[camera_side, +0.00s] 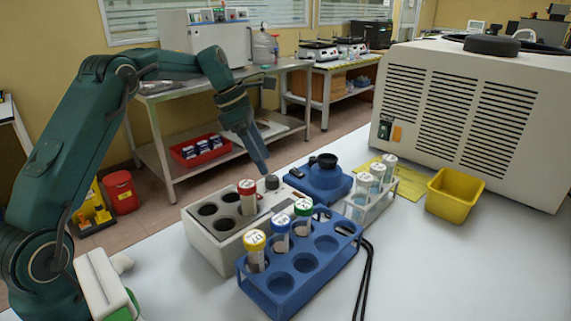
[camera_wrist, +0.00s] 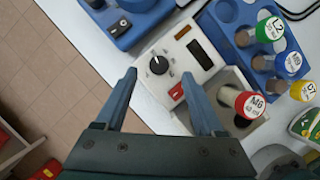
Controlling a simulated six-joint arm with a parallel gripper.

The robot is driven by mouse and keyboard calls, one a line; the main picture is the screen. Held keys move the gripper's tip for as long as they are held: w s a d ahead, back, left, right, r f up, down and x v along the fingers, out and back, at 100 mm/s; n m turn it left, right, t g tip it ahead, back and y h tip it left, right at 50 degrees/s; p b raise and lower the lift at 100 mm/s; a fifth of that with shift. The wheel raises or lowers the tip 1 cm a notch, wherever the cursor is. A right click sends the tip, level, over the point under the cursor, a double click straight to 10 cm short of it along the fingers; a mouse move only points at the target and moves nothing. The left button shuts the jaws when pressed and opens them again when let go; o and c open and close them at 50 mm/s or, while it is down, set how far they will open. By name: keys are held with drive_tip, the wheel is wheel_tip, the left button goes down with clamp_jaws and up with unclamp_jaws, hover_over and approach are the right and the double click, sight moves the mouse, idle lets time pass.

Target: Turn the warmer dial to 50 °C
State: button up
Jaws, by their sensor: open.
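The warmer is a white block with several round wells (camera_side: 205,247). Its black dial (camera_wrist: 159,65) sits on the panel beside a dark display (camera_wrist: 201,53) and a red switch (camera_wrist: 177,91). The dial also shows in the side view (camera_side: 272,182). A small white mark shows on the dial, but the scale around it is too small to read. My gripper (camera_wrist: 159,74) is open, with its fingers apart on either side of the dial in the wrist view. In the side view my gripper (camera_side: 264,168) is just above the dial, and I cannot tell whether it touches.
A red-capped tube (camera_side: 247,190) stands in the warmer. A blue rack (camera_side: 318,270) with yellow-, blue- and green-capped tubes stands close in front. A blue device (camera_side: 322,184) and a clear tube rack (camera_side: 372,208) are behind. Free table lies at the front right.

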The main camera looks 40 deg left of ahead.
sight(272, 178)
drive_tip(key=shift+f, duration=0.45)
drive_tip(key=shift+x, duration=2.1)
clamp_jaws()
drive_tip(key=shift+w+m+g+h, duration=0.1)
drive_tip(key=shift+m+g+h, duration=0.2)
drive_tip(key=shift+m, duration=0.75)
drive_tip(key=shift+w+m+g+h, duration=0.2)
drive_tip(key=shift+m+g, duration=0.1)
drive_tip(key=shift+m, duration=0.75)
drive_tip(key=shift+s, duration=0.1)
